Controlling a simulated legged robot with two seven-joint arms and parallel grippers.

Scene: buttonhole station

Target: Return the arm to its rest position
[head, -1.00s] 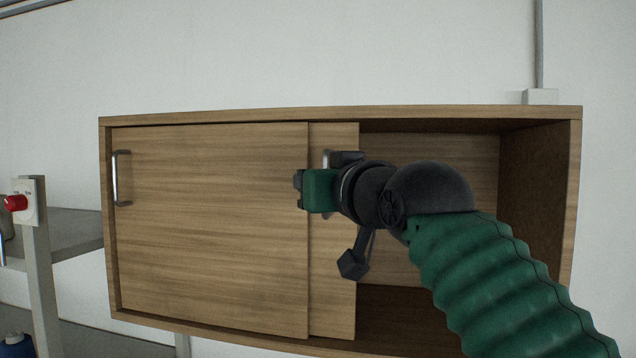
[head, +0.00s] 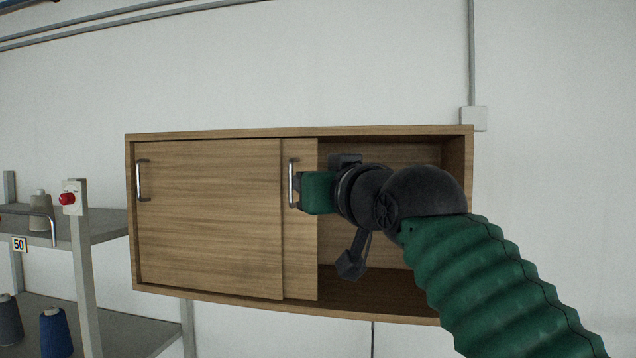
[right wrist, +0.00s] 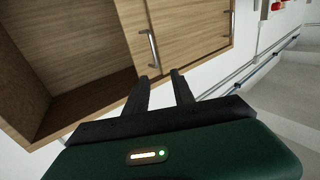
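My right arm enters the head view from the lower right, with its green and black gripper (head: 299,191) in front of the wooden cabinet (head: 300,132). In the right wrist view the two dark fingers of this gripper (right wrist: 164,80) are apart with nothing between them. The metal handle (right wrist: 153,49) of the inner sliding door lies just beyond the fingertips, apart from them. In the head view that handle (head: 292,183) shows beside the gripper's left end. The cabinet's right side is open and partly hidden by my arm. My left gripper is not in view.
The front sliding door (head: 210,225) covers the cabinet's left part. At the left stands a grey shelf (head: 105,226) with thread cones (head: 56,333) and a post with a red button (head: 67,198). The wall right of the cabinet is bare except for a conduit box (head: 474,118).

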